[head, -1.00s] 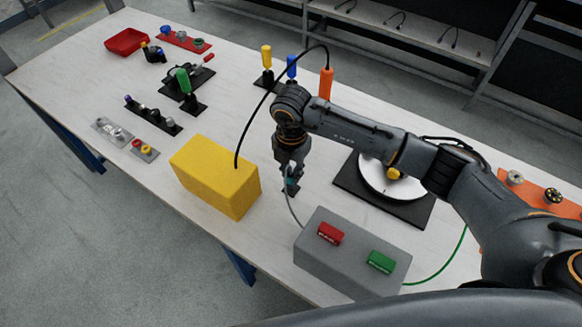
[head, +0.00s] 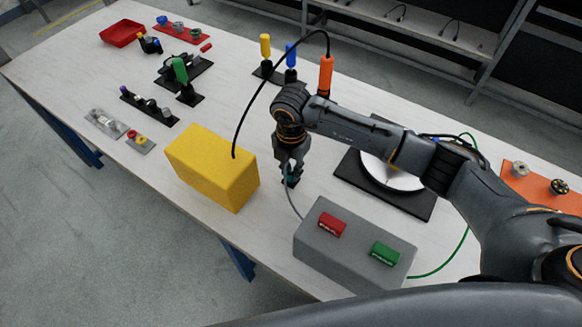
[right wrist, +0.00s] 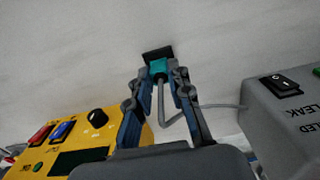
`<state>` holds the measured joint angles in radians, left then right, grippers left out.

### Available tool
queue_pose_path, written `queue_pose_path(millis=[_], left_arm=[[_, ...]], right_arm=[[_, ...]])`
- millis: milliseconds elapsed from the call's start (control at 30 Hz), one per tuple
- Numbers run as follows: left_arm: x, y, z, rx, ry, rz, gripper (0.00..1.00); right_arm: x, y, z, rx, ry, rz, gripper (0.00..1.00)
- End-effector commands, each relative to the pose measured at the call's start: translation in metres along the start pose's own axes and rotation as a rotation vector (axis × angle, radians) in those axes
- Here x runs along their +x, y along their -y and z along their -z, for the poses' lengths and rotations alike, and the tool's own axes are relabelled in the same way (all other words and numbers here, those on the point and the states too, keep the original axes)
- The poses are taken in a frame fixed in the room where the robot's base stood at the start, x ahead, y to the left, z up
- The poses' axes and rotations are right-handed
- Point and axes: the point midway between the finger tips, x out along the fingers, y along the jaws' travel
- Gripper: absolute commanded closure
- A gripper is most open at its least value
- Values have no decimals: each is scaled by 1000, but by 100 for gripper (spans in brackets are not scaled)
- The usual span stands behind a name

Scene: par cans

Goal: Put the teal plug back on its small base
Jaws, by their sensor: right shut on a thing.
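The teal plug (right wrist: 158,68) is between the fingertips of my right gripper (right wrist: 158,79) in the right wrist view, with its grey cable running down from it. It also shows small in the head view (head: 290,169), partly hidden by the fingers. The small black base (right wrist: 157,53) lies on the table directly at the plug's far end. In the head view the base (head: 291,183) is just below the fingertips of my right gripper (head: 289,173). I cannot tell whether the plug is fully seated or just above the base. My left gripper is not in view.
A yellow box (head: 212,168) stands left of my gripper. A grey box (head: 352,247) with red and green switches stands in front right. A black board (head: 408,205) with a white disc lies to the right. An orange handle (head: 326,74) stands behind.

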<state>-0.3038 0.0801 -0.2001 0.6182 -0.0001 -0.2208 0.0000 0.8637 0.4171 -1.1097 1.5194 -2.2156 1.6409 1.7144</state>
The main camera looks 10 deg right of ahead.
Motion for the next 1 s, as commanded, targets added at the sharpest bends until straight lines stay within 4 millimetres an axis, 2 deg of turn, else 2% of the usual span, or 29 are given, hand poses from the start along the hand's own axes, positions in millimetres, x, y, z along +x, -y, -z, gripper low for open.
queue_pose_path(millis=[800,833,1000], left_arm=[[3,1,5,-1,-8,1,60],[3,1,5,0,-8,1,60],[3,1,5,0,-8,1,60]], right_arm=[[6,1,2,-2,-5,5,100],[6,1,2,-2,-5,5,74],[6,1,1,-1,-3,3,73]])
